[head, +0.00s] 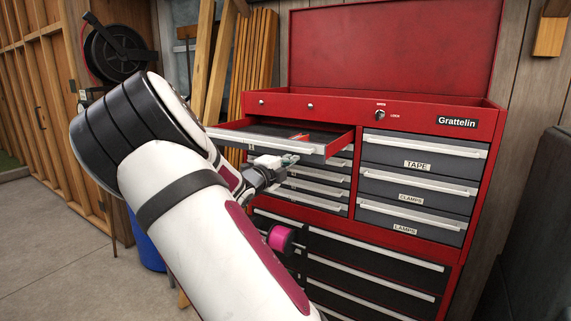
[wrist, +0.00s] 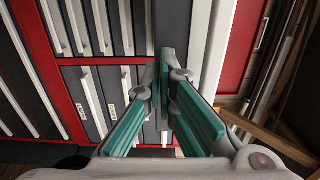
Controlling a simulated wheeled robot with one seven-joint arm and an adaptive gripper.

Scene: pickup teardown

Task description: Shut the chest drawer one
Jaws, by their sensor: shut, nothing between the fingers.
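The red tool chest (head: 330,102) stands ahead with its lid up. Its top left drawer (head: 232,139) is pulled out, with its grey inside and a small red item in it showing. A light handle strip runs along its front. The other drawers look shut. My gripper (head: 292,159) is just in front of the open drawer's front, towards its right end. Whether it touches the front is unclear. In the wrist view the teal finger pads of my gripper (wrist: 168,66) meet at the tips with nothing between them. My arm hides part of the drawer's left side.
Shut drawers labelled tape (head: 408,153), clamps (head: 405,184) and lamps (head: 400,216) are on the chest's right. A dark lower cabinet (head: 375,265) stands below. A blue bin (head: 146,240) is behind my arm. The floor at left (head: 50,245) is clear.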

